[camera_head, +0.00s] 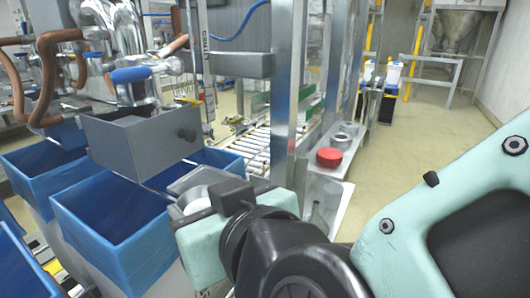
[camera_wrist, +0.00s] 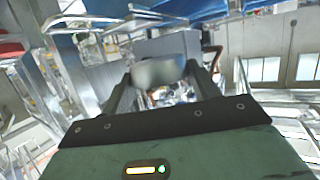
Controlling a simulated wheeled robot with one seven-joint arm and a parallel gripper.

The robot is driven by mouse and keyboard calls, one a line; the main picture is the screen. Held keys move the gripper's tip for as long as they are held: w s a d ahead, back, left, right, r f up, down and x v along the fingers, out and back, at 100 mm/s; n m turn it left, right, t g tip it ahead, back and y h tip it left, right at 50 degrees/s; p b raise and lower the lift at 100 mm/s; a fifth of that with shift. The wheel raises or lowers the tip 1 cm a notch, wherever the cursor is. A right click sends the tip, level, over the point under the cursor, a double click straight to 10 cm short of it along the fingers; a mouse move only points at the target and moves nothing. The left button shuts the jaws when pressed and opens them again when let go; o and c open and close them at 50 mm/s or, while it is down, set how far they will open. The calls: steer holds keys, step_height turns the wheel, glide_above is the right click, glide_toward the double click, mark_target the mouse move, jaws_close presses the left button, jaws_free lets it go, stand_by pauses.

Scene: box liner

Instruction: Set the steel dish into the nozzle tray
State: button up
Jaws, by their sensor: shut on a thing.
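My gripper (camera_wrist: 157,88) is shut on the steel dish (camera_wrist: 160,72), a blurred grey rounded shape between the two dark fingers in the wrist view. In the head view my gripper is at the lower middle, over the right edge of a blue-lined box, and its own wrist hides much of the dish. A narrow pale metal tray (camera_head: 326,192), which looks like the nozzle tray, stands to the right of my gripper, apart from it.
A blue-lined box (camera_head: 75,212) is at left, below a grey metal housing (camera_head: 140,140) with pipes. A steel post (camera_head: 284,85) rises between my gripper and the roller conveyor (camera_head: 262,143). Yellow floor (camera_head: 420,130) is open at right.

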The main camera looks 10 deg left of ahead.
steer(key=w+a+p, duration=0.3)
steer(key=w, duration=0.4)
steer(key=w+a+p, duration=0.3)
steer(key=w, duration=0.5)
steer(key=shift+w+a+r, duration=0.15)
steer(key=shift+w+r, duration=0.05)
steer(key=shift+w, duration=0.1)
steer(key=f, duration=0.1)
steer(key=f+p, duration=0.1)
steer(key=f, duration=0.1)
steer(key=shift+w+a+f, duration=0.1)
steer(key=shift+w+a, duration=0.05)
steer(key=shift+w, duration=0.1)
steer(key=shift+c, duration=0.5)
step_height(320, 180, down, 3)
steer(key=shift+s+f+p, duration=0.1)
steer(key=shift+p, duration=1.15)
steer(key=shift+w+f+p, duration=0.2)
steer(key=shift+f+p, duration=0.15)
steer(key=shift+p, duration=0.25)
steer(key=shift+f, duration=0.15)
steer(key=shift+f+b, duration=0.15)
steer(key=shift+b, duration=0.15)
steer(key=o, duration=1.1)
